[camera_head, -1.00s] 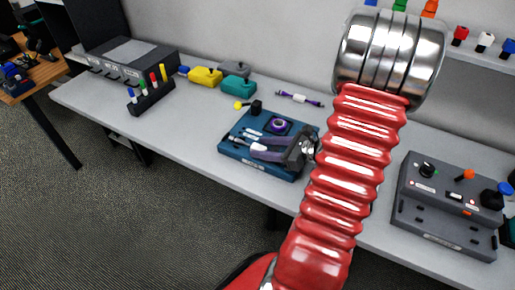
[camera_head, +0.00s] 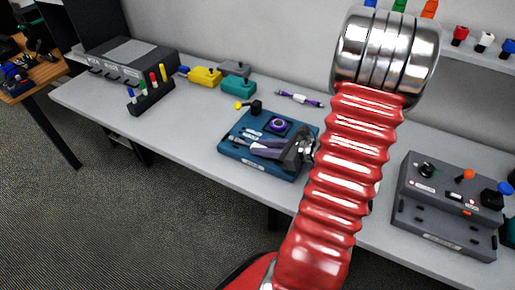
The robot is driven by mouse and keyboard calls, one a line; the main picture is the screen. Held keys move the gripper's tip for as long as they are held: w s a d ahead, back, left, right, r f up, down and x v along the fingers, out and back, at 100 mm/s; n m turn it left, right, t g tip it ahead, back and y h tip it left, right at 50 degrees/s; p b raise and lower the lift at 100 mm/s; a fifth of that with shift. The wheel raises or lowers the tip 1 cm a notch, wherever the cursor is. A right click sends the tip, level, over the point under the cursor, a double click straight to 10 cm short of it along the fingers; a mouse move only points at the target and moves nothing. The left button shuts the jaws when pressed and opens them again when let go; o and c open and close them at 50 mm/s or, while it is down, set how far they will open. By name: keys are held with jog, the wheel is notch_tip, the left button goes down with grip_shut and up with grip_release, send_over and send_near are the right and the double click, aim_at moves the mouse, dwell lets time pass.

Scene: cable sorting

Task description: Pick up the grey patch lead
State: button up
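My gripper (camera_head: 262,147) reaches left from the arm, low over the blue tray (camera_head: 228,150) on the bench. Its purple-grey fingers lie close together, and any gap between them is too small to make out. A thin pale piece (camera_head: 239,140) shows at the fingertips; it may be part of the grey patch lead, but it is too small to tell. I cannot tell whether the fingers hold it. Another small pale piece (camera_head: 250,131) lies in the tray behind the fingers. My gripper and arm hide the tray's right part.
A purple coil (camera_head: 278,125) sits at the tray's back. A purple-and-white cable (camera_head: 299,98) lies behind the tray. Yellow (camera_head: 205,77) and teal (camera_head: 239,86) blocks and a marker rack (camera_head: 151,97) stand left. A grey control box (camera_head: 445,215) stands right. The bench left of the tray is clear.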

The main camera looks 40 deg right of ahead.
grip_shut()
jog(key=shift+r, duration=0.15)
notch_tip(320, 180, up, 10)
dwell(0.8)
dwell(0.4)
